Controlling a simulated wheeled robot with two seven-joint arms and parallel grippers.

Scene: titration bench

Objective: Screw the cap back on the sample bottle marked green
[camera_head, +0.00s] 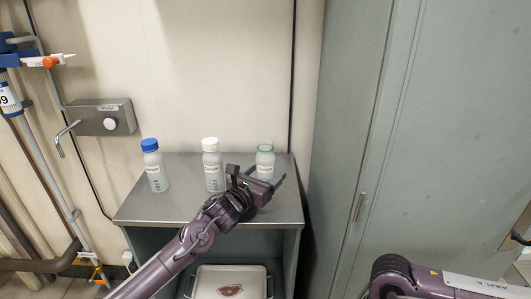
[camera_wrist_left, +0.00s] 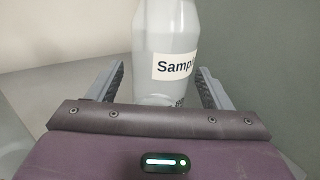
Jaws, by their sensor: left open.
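The sample bottle marked green (camera_head: 265,160) stands upright at the right of the grey bench top, with a green ring at its neck and no cap visible on it. My left gripper (camera_head: 259,178) is at its lower body, open, with the bottle between the fingers. In the left wrist view the bottle (camera_wrist_left: 168,35) stands between the two spread fingers (camera_wrist_left: 163,85), with a gap on each side. Its label reads "Samp", the rest cut off. No loose cap shows in either view. My right gripper is out of view; only part of that arm shows.
A blue-capped bottle (camera_head: 155,168) and a white-capped bottle (camera_head: 212,165) stand to the left on the bench top (camera_head: 180,207). A tray (camera_head: 205,282) sits on the shelf below. A tall grey cabinet (camera_head: 350,130) is close on the right.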

